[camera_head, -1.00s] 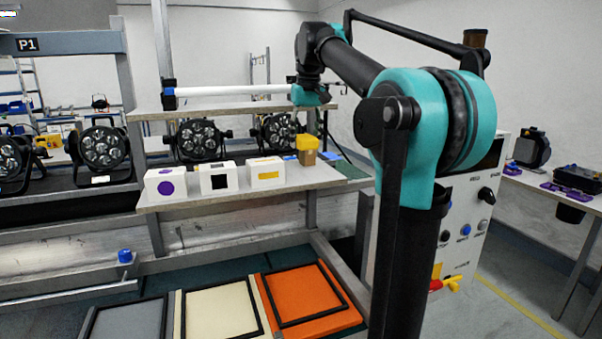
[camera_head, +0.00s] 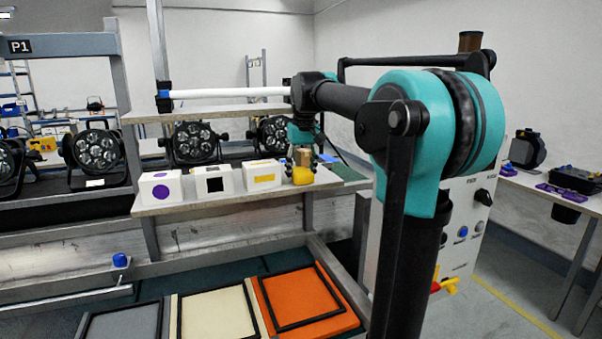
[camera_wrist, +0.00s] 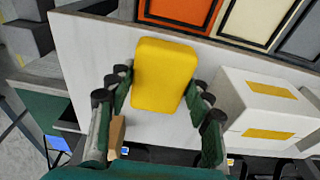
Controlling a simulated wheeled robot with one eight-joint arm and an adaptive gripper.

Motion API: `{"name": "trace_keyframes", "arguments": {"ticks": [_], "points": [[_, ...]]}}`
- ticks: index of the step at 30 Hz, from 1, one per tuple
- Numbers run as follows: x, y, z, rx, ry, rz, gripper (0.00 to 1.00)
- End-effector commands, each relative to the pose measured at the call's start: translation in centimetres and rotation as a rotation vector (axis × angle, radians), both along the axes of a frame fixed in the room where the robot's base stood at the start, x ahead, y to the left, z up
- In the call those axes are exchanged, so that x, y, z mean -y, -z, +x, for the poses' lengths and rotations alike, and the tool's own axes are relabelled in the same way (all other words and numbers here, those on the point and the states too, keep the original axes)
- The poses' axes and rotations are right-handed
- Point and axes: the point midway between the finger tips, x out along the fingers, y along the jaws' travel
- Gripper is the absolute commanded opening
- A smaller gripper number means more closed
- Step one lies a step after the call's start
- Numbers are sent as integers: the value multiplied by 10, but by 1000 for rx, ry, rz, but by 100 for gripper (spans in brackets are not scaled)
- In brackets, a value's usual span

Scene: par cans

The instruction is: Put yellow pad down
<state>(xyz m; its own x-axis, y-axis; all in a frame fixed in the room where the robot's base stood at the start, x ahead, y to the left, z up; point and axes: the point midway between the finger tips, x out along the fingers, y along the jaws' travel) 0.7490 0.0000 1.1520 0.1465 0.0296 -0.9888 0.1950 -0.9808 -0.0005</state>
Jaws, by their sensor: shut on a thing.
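The yellow pad (camera_head: 303,175) is a rounded block at the right end of the grey shelf, in front of a brown block (camera_head: 303,157). In the wrist view the pad (camera_wrist: 164,72) is between the two dark green fingers of my gripper (camera_wrist: 160,88), which is shut on its sides. In the head view my gripper (camera_head: 304,150) reaches down over the shelf's right end, and its fingers are small and partly hidden. The pad is low at the shelf surface; I cannot tell whether it touches.
White boxes stand left of the pad; the nearest has a yellow rectangle (camera_head: 264,178), the others a black square (camera_head: 214,184) and purple circle (camera_head: 161,191). The brown block (camera_wrist: 117,135) is close beside one finger. Grey, cream and orange (camera_head: 305,300) framed panels lie below the shelf.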

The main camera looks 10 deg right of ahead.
Motion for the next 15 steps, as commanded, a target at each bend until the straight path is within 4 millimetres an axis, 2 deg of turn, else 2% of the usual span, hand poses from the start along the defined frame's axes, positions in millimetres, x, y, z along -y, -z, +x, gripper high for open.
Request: {"name": "trace_keyframes", "arguments": {"ticks": [6, 7, 11, 15], "points": [[0, 3, 0, 0, 0, 0, 14], [0, 3, 0, 0, 0, 0, 53], [0, 2, 0, 0, 0, 0, 69], [0, 2, 0, 0, 0, 0, 71]]}}
